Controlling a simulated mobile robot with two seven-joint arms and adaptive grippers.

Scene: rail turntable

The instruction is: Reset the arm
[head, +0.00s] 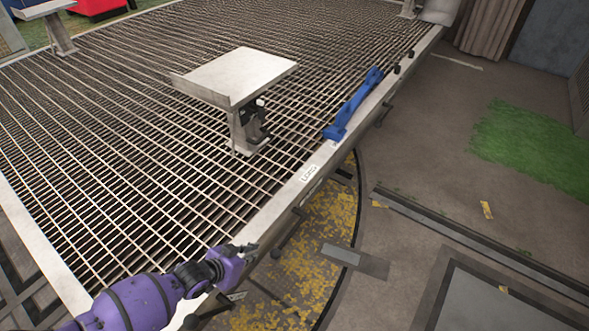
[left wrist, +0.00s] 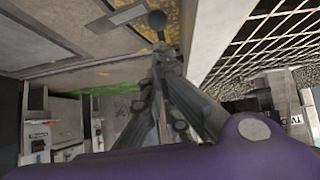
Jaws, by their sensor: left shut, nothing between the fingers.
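My purple left arm comes in from the lower left in the head view. Its left gripper (head: 250,248) is shut and empty, beside the near edge of the grated turntable (head: 312,172). The left gripper also shows in the left wrist view (left wrist: 160,55), with its grey fingers together. A black-knobbed lever (left wrist: 157,19) shows just beyond the fingertips there; I cannot tell whether they touch. In the head view a dark lever (head: 284,243) sticks out from the turntable's side, right of the gripper. My right gripper is not in view.
A metal pedestal with a tilted plate (head: 240,78) stands on the grating. A blue bar (head: 352,108) lies along the rim, near a small label (head: 309,173). Yellow leaves (head: 312,270) lie in the pit below. Open floor (head: 440,150) with a green patch (head: 530,145) lies to the right.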

